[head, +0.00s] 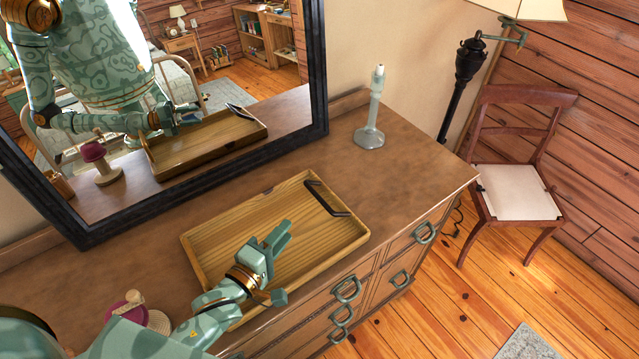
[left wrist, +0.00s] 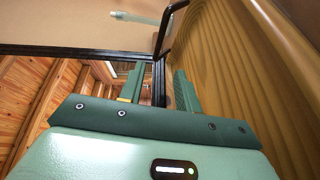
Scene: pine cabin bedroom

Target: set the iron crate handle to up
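The crate (head: 215,292) is a shallow wooden tray on the dresser top. Its black iron handle (head: 320,198) is at the right end, with its bar leaning inward over the crate; its exact tilt is hard to judge. My left gripper (head: 283,236) is above the crate's middle, left of the handle and apart from it. In the left wrist view the fingers (left wrist: 158,88) are spread with nothing between them, and the handle (left wrist: 163,30) shows beyond them beside the crate wall (left wrist: 225,60). My right gripper is not seen directly.
A dark-framed mirror (head: 322,70) stands behind the crate and reflects my arm. A grey-green candlestick (head: 370,125) stands at the back right. A mauve pincushion-like object (head: 125,308) on a wooden base is at the front left. The dresser top (head: 420,165) right of the crate is clear.

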